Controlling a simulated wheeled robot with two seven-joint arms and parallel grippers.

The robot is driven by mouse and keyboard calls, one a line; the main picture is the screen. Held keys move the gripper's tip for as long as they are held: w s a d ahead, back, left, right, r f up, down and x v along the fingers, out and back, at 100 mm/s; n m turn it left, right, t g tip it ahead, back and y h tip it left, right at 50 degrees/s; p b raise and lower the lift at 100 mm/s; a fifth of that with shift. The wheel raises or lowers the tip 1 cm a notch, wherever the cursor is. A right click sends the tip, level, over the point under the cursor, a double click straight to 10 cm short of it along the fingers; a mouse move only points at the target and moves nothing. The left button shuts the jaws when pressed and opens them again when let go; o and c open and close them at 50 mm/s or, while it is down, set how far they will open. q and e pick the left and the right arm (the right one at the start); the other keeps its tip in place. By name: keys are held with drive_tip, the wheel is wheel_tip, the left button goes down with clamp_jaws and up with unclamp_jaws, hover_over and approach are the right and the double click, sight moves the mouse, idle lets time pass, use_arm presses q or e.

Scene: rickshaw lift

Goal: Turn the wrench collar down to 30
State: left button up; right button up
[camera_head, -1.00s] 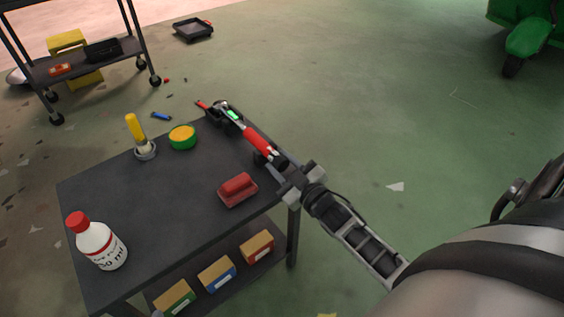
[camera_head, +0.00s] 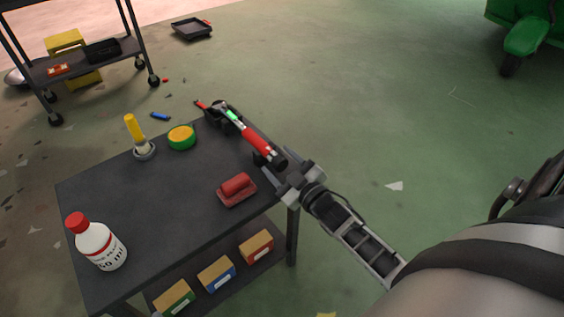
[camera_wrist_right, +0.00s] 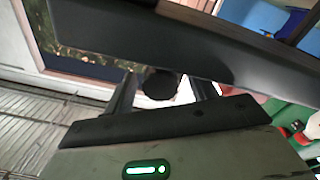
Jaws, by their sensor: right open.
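The torque wrench (camera_head: 258,143) has a red grip, a lit green part and a metal head. It rests in dark holders along the right edge of the dark table, head away from me. Its dark handle end (camera_head: 279,162) faces my right gripper (camera_head: 284,172). The right gripper is open, its fingers close by that end. In the right wrist view, a dark round end (camera_wrist_right: 159,84) shows between the two fingers; I cannot tell whether they touch it. The collar's scale is too small to read. My left gripper is out of view.
On the table (camera_head: 165,205) stand a white bottle with red cap (camera_head: 100,246), a red block-like tool (camera_head: 236,188), a green-yellow round tin (camera_head: 181,137) and a yellow-handled item (camera_head: 136,135). Small boxes sit on the shelf below. A cart (camera_head: 100,60) stands at back left.

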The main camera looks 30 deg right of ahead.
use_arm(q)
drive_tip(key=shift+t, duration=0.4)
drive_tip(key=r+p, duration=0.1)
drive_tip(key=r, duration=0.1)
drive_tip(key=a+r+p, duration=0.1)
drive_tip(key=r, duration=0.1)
use_arm(e)
drive_tip(key=s, duration=1.6)
drive_tip(key=shift+d+f, duration=0.2)
drive_tip(key=shift+d, duration=0.25)
